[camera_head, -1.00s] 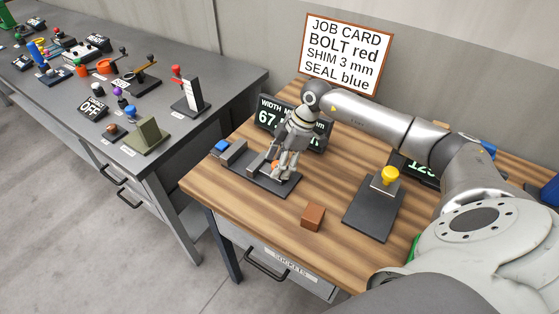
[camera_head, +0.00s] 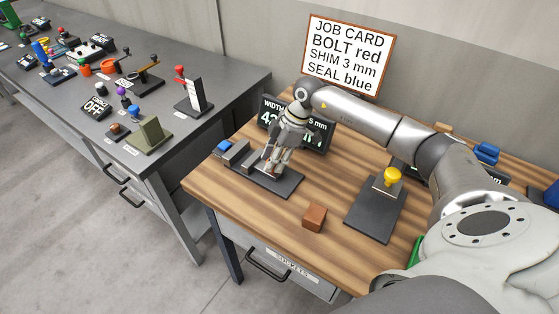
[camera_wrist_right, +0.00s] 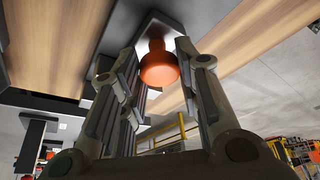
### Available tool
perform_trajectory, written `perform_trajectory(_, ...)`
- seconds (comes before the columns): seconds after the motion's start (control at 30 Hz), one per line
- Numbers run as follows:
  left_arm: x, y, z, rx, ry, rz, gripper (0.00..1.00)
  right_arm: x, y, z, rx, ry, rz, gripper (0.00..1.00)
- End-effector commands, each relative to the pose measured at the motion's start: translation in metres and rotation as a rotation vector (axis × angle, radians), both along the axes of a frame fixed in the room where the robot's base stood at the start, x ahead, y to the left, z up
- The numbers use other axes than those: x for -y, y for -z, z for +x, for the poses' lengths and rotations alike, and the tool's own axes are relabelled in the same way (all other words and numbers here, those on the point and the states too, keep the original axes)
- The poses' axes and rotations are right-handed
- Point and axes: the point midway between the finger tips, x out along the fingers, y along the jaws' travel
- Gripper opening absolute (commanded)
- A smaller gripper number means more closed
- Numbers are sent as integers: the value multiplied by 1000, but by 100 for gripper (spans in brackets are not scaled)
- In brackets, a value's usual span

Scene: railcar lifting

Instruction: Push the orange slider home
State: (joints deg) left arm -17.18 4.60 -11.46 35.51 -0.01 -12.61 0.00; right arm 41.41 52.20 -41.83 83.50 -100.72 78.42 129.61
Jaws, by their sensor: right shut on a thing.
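The orange slider knob (camera_wrist_right: 159,66) stands between the fingers of my right gripper (camera_wrist_right: 155,75) in the right wrist view. In the head view my right gripper (camera_head: 273,168) is shut on it, reaching down over the dark measuring fixture (camera_head: 287,187); the fingers hide most of the slider there. A grey block (camera_head: 237,153) sits at the fixture's left end, with a blue part (camera_head: 225,145) beside it. Behind stands the width meter display (camera_head: 318,138), partly covered by my gripper. Its first digits look like 42. My left gripper is out of view.
A brown block (camera_head: 314,217) lies in front of the fixture. A dark plate with a yellow knob (camera_head: 391,175) is to the right. A job card (camera_head: 350,50) stands behind. A grey bench (camera_head: 215,90) with several devices is at left.

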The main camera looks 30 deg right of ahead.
Motion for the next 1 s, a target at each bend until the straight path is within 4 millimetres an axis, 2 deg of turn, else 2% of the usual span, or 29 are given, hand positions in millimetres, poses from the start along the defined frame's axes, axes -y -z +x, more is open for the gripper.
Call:
perform_trajectory(0.17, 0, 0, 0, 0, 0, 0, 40, -1, -3, 4, 15, 3, 3, 0)
perform_trajectory(0.2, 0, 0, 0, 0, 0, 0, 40, -1, -3, 4, 16, 3, 4, 36)
perform_trajectory(0.33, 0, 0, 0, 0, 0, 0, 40, -1, -3, 3, 14, 3, 4, 52)
perform_trajectory(0.63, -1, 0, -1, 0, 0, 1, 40, 0, -2, 2, 9, 2, 3, 52)
perform_trajectory(0.73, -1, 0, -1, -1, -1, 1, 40, 2, -8, 2, 11, 3, 2, 52)
perform_trajectory(0.87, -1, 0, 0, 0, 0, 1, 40, 9, -25, -1, 12, 3, 1, 52)
perform_trajectory(1.0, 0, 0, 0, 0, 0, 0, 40, 20, -54, -5, 14, 3, 1, 52)
